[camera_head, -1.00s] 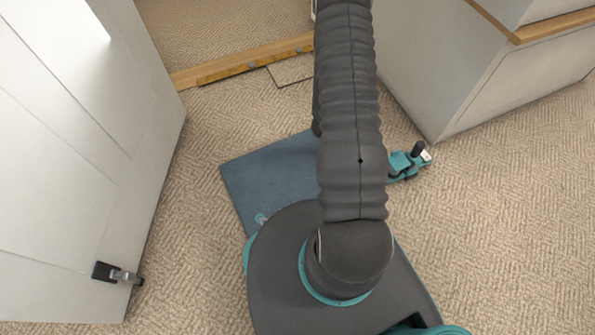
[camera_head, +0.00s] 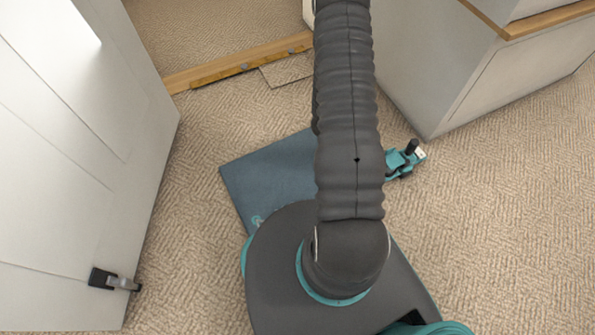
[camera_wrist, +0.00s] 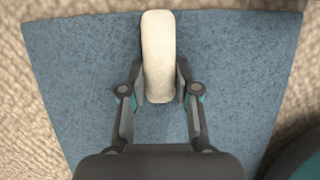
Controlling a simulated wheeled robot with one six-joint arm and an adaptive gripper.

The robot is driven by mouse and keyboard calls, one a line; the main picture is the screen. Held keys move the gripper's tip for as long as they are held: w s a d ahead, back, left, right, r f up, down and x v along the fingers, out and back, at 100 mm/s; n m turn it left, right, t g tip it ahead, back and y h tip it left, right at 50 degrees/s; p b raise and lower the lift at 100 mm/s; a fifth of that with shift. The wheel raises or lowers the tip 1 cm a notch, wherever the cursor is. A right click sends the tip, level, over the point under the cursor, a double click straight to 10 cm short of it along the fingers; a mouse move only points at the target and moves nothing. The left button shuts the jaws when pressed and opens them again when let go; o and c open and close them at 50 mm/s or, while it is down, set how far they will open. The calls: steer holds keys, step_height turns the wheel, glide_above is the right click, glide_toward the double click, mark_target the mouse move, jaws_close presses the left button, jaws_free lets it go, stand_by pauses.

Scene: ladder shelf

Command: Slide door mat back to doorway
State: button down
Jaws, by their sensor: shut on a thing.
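The door mat (camera_head: 275,170) is a flat blue-grey rectangle on the carpet. In the head view it lies in front of my base, partly hidden by my arm and base. The wrist view shows the mat (camera_wrist: 75,85) from above, with carpet beyond its edges. My gripper (camera_wrist: 160,90) is over the mat, its two fingers closed on the sides of a long cream piece (camera_wrist: 158,50) with rounded ends. The cream piece lies over the mat. Whether it is fixed to the mat cannot be told. The head view does not clearly show my fingertips.
A wooden threshold strip (camera_head: 235,66) crosses the doorway at the upper left, with a small flat panel (camera_head: 288,71) beside it. An open white door (camera_head: 85,150) stands at left. A white cabinet (camera_head: 445,65) stands at upper right. Carpet between mat and threshold is clear.

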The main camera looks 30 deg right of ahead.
steer(key=shift+s+d, duration=0.2)
steer(key=shift+d, duration=0.75)
steer(key=shift+s+d, duration=0.25)
steer(key=shift+d, duration=0.7)
steer(key=shift+s+d, duration=0.2)
steer(key=shift+d, duration=0.75)
jaws_free()
